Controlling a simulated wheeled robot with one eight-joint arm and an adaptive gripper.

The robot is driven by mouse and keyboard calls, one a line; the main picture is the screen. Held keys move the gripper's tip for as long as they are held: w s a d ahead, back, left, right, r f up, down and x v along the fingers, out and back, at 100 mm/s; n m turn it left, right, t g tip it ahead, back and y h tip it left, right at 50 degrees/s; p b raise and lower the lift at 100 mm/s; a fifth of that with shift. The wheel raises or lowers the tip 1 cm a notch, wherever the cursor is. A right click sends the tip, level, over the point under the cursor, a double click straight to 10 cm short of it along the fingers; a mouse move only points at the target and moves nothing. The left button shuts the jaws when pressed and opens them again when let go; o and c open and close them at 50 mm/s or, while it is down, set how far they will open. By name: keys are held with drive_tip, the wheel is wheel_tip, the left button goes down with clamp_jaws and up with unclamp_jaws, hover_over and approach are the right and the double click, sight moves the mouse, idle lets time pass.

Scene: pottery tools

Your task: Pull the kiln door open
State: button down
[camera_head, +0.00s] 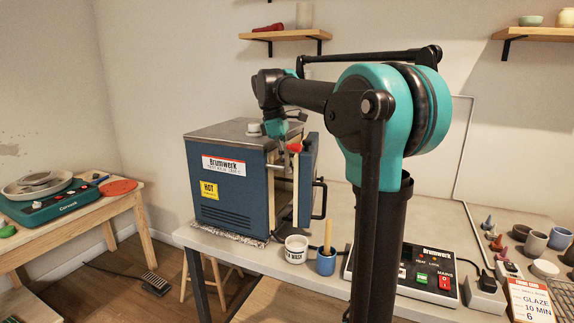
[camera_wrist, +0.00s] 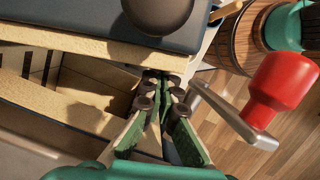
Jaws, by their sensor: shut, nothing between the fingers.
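The blue kiln (camera_head: 229,188) stands on the worktable, with a "HOT" label on its side. Its door (camera_head: 307,180) is ajar, with a pale lining and a black handle (camera_head: 320,198) on its outer face. A metal latch lever with a red knob (camera_head: 294,147) sits near the top of the front; the red knob also shows in the wrist view (camera_wrist: 284,88). My gripper (camera_wrist: 165,82) is shut and empty, its fingertips by the pale edge at the kiln's opening, left of the lever. In the head view the fingertips are largely hidden.
A white cup (camera_head: 296,249) and a blue cup (camera_head: 326,262) with a tool stand in front of the kiln, near the door's lower side. A control box (camera_head: 430,275) is to the right. A pottery wheel (camera_head: 45,205) is on the left table.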

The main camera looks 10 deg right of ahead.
drive_tip(key=shift+d, duration=0.1)
drive_tip(key=s+d+n+t, duration=0.2)
drive_tip(key=d+n, duration=0.6)
drive_tip(key=d, duration=1.1)
drive_tip(key=w+d+n, duration=0.1)
drive_tip(key=w+d, duration=0.8)
drive_tip(key=d, duration=0.5)
drive_tip(key=shift+d, duration=0.35)
drive_tip(key=shift+w+r, duration=0.1)
drive_tip(key=v, duration=1.2)
drive_tip(key=shift+s, duration=0.25)
